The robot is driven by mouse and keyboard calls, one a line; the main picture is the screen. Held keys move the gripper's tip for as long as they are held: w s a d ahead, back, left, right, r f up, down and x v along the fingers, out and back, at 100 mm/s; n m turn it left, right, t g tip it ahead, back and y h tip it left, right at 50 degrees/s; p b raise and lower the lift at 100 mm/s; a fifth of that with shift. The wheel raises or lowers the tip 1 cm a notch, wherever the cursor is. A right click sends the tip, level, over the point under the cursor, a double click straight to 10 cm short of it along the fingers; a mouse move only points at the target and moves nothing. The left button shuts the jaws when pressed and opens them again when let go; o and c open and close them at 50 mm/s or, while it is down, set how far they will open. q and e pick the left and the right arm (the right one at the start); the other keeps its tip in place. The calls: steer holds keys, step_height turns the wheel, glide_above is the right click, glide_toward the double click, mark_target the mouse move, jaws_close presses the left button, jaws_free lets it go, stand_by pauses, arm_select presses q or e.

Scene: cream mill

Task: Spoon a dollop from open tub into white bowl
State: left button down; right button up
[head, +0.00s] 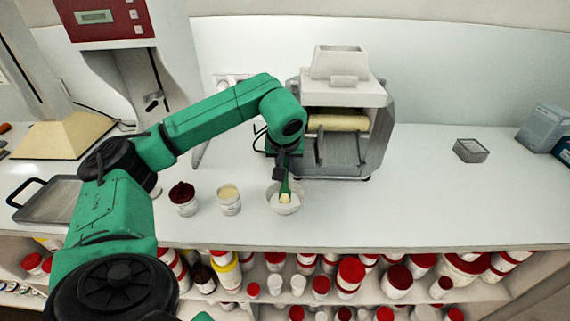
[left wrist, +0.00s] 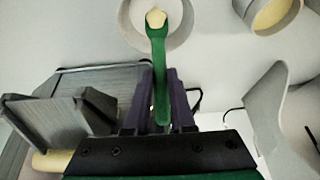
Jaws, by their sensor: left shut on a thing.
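My left gripper (head: 283,178) is shut on a green spoon (head: 285,190), whose handle runs between the fingers in the left wrist view (left wrist: 160,90). The spoon points down with a pale cream dollop (head: 286,198) on its tip. The tip is over or inside the white bowl (head: 273,208); I cannot tell whether it touches the bowl. The open tub (head: 229,207) with pale cream contents stands just left of the bowl, and shows at the top right of the left wrist view (left wrist: 252,22). My right gripper is not in view.
A tub with a dark red top (head: 185,207) stands left of the open tub. A grey roller machine (head: 370,140) stands close behind the bowl. A metal tray (head: 50,203) lies at far left, a small grey box (head: 470,151) at right. The counter's right half is mostly clear.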

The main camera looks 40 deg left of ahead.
arm_select(q)
steer(key=shift+f+b, duration=0.35)
steer(key=shift+f, duration=0.15)
stand_by(0.6)
steer(key=shift+f, duration=0.1)
stand_by(1.0)
step_height(320, 180, up, 9)
steer(key=p, duration=0.7)
steer(key=shift+f+p, duration=0.15)
steer(key=shift+p, duration=0.25)
steer(key=shift+f, duration=0.1)
